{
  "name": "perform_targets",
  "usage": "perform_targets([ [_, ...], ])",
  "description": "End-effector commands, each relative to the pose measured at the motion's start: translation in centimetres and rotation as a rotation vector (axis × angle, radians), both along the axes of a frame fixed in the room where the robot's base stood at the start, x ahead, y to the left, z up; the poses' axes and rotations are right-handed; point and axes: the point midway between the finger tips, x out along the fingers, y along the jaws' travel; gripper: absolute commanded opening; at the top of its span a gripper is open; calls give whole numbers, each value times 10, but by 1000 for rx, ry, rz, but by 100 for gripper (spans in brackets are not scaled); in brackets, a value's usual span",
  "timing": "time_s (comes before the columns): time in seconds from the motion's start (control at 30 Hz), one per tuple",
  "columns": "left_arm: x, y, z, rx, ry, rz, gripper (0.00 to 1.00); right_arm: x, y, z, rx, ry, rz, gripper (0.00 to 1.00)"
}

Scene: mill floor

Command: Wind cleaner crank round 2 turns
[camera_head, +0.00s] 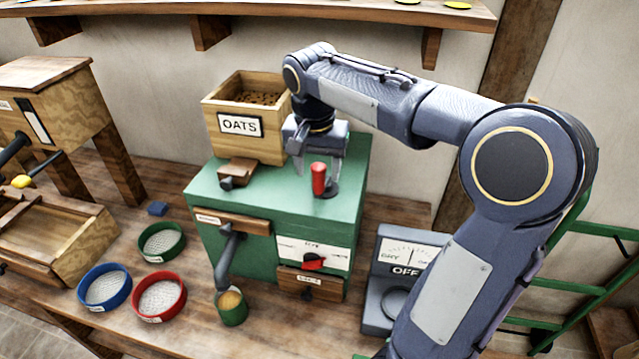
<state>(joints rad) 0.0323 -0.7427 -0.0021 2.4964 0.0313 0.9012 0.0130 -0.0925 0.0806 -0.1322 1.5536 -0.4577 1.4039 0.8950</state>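The cleaner is a green box-shaped machine (262,262) on the wooden bench. Its crank has an upright red handle (318,180) on top, near the right side, with a dark base beside its foot. My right gripper (318,165) points down over the machine, with its fingers spread to either side of the handle's upper end. Gaps show between the fingers and the handle, so it looks open. I cannot tell how deep the handle sits between the fingers. My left gripper is not in view.
An oats hopper (243,148) stands on the machine, just left of my gripper. A spout (227,262) leads to a green cup (232,309). Blue (104,288), red (159,297) and green (161,242) sieves lie left. A scale marked OFF (385,297) stands right. A shelf (270,10) runs above.

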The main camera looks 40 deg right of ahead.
Motion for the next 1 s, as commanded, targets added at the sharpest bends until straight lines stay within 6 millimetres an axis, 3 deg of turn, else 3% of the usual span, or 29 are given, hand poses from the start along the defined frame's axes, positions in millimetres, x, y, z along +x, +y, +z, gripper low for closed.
perform_targets([
  [0.2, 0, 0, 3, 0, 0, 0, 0, 0, 0, 3, 0, -1, 0, 55],
  [0.47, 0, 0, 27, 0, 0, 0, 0, 1, 0, 30, 0, -1, 0, 55],
  [1.0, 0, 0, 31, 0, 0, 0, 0, 1, 0, 79, 0, -3, 0, 55],
])
